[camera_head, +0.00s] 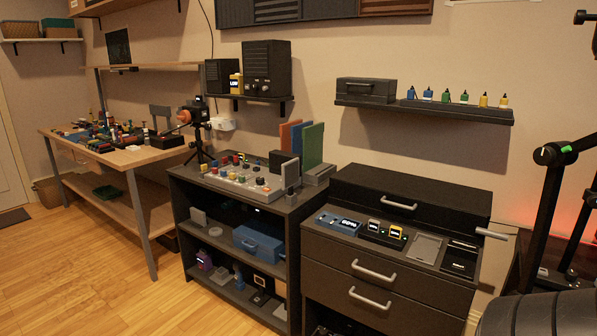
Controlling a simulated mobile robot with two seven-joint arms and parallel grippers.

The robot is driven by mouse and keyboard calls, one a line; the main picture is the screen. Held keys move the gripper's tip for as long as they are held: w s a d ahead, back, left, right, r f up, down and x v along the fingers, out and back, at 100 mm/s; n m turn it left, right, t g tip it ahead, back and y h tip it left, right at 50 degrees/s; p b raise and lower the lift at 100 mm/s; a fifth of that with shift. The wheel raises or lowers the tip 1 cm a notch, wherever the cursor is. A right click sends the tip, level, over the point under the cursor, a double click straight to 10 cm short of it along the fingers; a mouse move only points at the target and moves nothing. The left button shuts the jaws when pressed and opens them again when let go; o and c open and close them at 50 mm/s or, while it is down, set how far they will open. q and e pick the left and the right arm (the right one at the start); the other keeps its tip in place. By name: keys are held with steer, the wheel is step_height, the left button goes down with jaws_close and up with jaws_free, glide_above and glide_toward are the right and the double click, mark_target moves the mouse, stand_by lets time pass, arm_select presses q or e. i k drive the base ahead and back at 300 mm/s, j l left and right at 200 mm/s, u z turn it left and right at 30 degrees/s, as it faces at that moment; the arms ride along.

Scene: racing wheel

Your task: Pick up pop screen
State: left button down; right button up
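I cannot pick out the pop screen for certain in the head view. A black jointed stand (548,205) with a green knob rises at the right edge; I cannot tell what it carries. A small camera-like device with an orange part stands on a black tripod (201,148) behind the dark shelf unit. Neither of my grippers is in view.
A dark shelf unit (238,211) holds a button panel (240,182) and a blue case (258,244). A black drawer cabinet (370,280) stands right of it. A cluttered wooden workbench (125,158) is at left. The wooden floor (80,270) in front is clear.

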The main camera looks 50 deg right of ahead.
mark_target(290, 170)
steer(key=i+z, duration=0.4)
steer(key=i, duration=0.2)
steer(key=i+z, duration=0.35)
steer(key=i, duration=0.25)
